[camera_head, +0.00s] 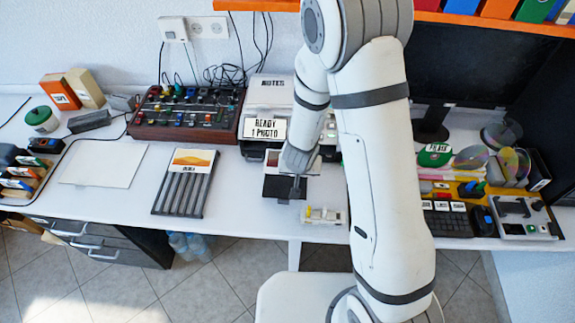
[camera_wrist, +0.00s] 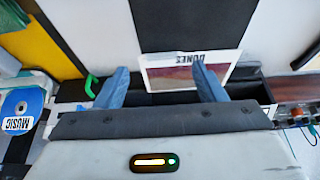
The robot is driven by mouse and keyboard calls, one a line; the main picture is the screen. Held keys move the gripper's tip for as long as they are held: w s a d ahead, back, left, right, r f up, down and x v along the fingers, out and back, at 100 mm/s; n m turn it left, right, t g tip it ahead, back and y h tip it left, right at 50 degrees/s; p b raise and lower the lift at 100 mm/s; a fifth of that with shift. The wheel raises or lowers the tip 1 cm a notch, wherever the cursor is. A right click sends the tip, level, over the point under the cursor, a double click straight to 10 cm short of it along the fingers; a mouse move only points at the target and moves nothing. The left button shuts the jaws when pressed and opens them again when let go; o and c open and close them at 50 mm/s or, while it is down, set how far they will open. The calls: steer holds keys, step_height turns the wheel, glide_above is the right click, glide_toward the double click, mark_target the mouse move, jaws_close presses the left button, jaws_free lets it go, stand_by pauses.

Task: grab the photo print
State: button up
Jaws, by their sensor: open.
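The photo print (camera_wrist: 168,77), a pale-edged sheet with a brownish picture and an upside-down "DUNES" label, shows in the wrist view at upper middle. My gripper (camera_wrist: 161,69) is open, with its two blue fingers apart. The right finger overlaps the print in the picture, and part of the print lies in the gap between the fingers. I cannot tell whether the fingers touch it. In the head view my gripper (camera_head: 297,188) points down over a dark tray in front of the printer (camera_head: 247,130). I cannot make out the print there.
A slatted rack (camera_head: 180,194) with an orange dune picture at its top stands left of my gripper. A control panel (camera_head: 185,117) with knobs is behind it. A small pale device (camera_head: 323,216) is near the table's front edge. A white sheet (camera_head: 103,165) lies further left.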

steer(key=b+x, duration=0.1)
steer(key=x, duration=0.3)
steer(key=shift+a, duration=0.1)
steer(key=shift+c, duration=0.4)
steer(key=c, duration=1.2)
